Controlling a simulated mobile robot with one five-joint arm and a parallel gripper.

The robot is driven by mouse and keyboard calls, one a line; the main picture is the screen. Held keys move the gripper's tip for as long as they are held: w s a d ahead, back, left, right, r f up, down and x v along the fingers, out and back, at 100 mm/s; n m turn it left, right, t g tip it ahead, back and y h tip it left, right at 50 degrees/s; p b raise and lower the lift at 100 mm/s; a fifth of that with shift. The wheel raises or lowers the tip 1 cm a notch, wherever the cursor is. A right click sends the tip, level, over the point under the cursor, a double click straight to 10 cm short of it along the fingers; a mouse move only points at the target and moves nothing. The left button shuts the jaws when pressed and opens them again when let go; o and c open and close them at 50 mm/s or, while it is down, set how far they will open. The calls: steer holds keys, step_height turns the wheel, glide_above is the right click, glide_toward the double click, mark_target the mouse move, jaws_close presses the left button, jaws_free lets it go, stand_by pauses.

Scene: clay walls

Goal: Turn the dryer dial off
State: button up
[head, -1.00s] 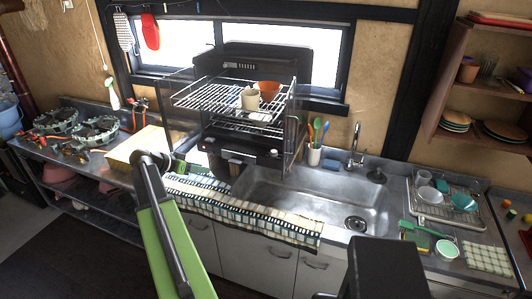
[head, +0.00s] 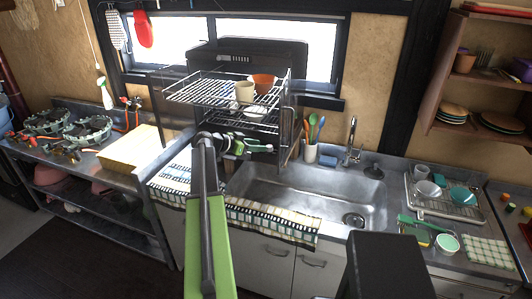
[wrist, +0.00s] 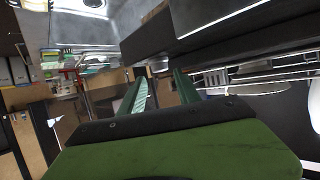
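The dryer (head: 262,50) is a black dish-drying unit with an open front and two wire racks, standing behind the sink's left end. Its dark lower front is mostly covered by my arm and gripper in the head view, and I cannot make out the dial. My gripper (head: 236,144) is in front of that lower part, just under the lower rack. In the wrist view, the two green fingers of my gripper (wrist: 160,84) stand apart with nothing between them. A dark panel (wrist: 225,35) is close beyond them; contact cannot be told.
A cream cup (head: 244,91) and an orange bowl (head: 264,82) are on the upper rack. A utensil holder (head: 310,152) stands right of the dryer. The sink (head: 290,190) is empty. A patterned towel (head: 270,221) covers the counter edge. A yellow board (head: 130,148) lies left.

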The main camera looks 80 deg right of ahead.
mark_target(268, 146)
steer(key=b+x, duration=0.1)
steer(key=x, duration=0.4)
jaws_close()
steer(key=shift+a, duration=0.15)
steer(key=shift+s, duration=0.1)
